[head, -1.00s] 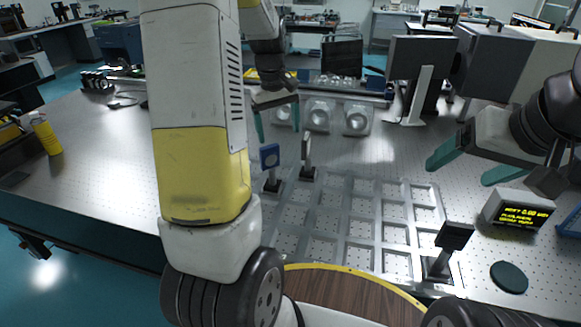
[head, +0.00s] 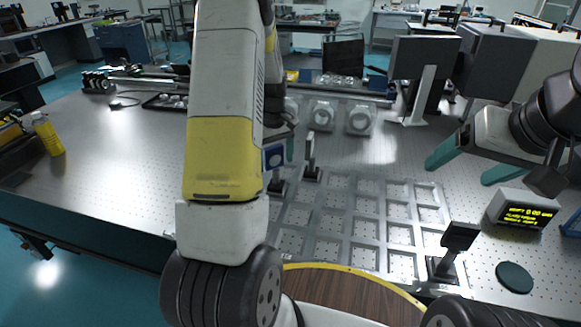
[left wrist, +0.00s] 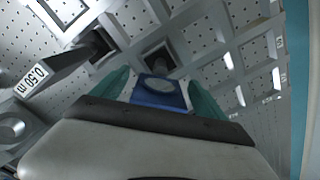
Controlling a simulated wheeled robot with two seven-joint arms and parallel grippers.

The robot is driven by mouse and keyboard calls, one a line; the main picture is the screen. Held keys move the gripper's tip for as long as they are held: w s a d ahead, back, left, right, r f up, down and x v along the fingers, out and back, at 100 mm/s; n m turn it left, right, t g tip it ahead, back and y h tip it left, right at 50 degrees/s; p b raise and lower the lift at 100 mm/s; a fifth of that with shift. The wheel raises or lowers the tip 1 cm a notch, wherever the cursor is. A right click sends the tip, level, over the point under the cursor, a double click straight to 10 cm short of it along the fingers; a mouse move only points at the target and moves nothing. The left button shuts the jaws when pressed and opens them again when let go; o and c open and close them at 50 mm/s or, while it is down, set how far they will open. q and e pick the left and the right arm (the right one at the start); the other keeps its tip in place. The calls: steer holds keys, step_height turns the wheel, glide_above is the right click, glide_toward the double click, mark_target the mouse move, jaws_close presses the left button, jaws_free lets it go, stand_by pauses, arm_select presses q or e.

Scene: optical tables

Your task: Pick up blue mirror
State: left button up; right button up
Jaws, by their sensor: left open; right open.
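The blue mirror (head: 274,157) stands upright on a black post and base at the near-left part of the optical table, partly behind my left arm in the head view. In the left wrist view the blue mirror (left wrist: 158,92) lies between the two teal fingers of my left gripper (left wrist: 160,90), which is open around it. In the head view my left gripper (head: 280,150) is mostly hidden by my arm, with one finger visible beside the mirror. My right gripper (head: 465,168) is open and empty above the right side of the table.
A second black-based mount (head: 312,158) stands close to the right of the blue mirror. A grey grid tray (head: 345,225) lies in front. A black-topped mount (head: 457,240), a yellow-text display box (head: 522,210) and a dark round disc (head: 514,277) are at the right.

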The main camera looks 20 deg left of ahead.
arm_select(q)
steer(key=shift+c, duration=0.2)
jaws_close()
steer(key=shift+r, duration=0.15)
